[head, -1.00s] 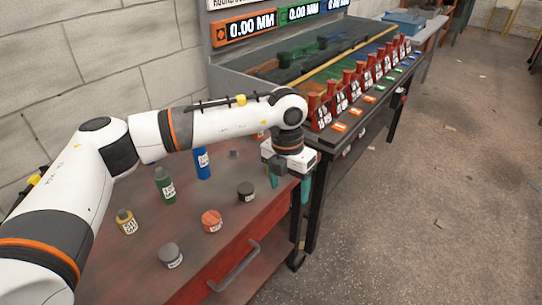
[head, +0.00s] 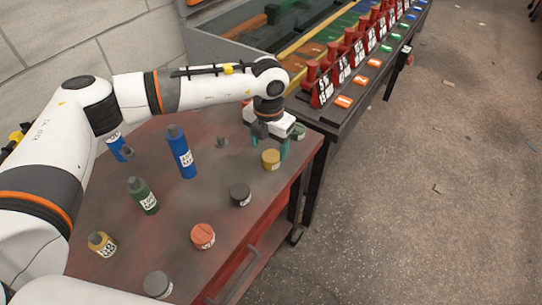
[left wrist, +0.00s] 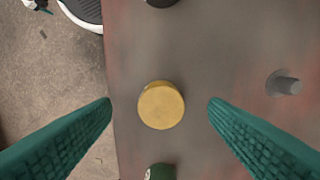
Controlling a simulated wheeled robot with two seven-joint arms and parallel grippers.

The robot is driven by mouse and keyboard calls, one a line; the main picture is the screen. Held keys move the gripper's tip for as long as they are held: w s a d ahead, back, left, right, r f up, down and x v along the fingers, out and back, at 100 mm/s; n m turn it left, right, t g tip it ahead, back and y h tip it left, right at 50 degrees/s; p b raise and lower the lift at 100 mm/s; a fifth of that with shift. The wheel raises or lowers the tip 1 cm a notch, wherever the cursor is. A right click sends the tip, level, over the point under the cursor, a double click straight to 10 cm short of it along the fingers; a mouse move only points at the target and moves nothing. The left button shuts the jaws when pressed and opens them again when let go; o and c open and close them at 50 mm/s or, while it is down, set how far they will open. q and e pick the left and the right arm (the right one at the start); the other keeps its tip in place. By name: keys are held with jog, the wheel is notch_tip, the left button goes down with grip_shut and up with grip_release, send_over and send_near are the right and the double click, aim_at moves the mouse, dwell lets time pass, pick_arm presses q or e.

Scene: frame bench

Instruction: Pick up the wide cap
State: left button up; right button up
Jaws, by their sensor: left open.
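A yellow round cap (head: 271,159) lies on the red bench near its right edge. In the left wrist view the yellow cap (left wrist: 161,105) sits between my open fingers, below them. My left gripper (head: 267,145) points down over it, empty and apart from it. Other low round caps stand in a row toward the front: a black one (head: 240,194), an orange one (head: 203,236) and a grey one (head: 157,284). A dark green cap (head: 298,131) is just behind the gripper. I cannot tell which is called wide. My right gripper is out of view.
A small grey pegged piece (head: 222,142) lies left of the gripper. A dark bench with red blocks (head: 325,88) stands behind.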

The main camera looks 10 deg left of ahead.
aim_at(271, 155)
pick_arm(q)
jog(key=shift+w+f, duration=0.1)
jog(key=shift+f, duration=0.25)
jog(key=f, duration=0.2)
jog(key=w+f+p, duration=0.1)
jog(key=f, duration=0.1)
jog(key=shift+d+f, duration=0.15)
jog(key=shift+d, duration=0.05)
jog(key=shift+f, duration=0.3)
jog(key=c, duration=1.1)
jog(key=shift+c, duration=0.2)
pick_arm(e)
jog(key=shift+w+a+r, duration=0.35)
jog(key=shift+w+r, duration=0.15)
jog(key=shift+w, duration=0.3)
pick_arm(q)
jog(key=shift+r, duration=0.1)
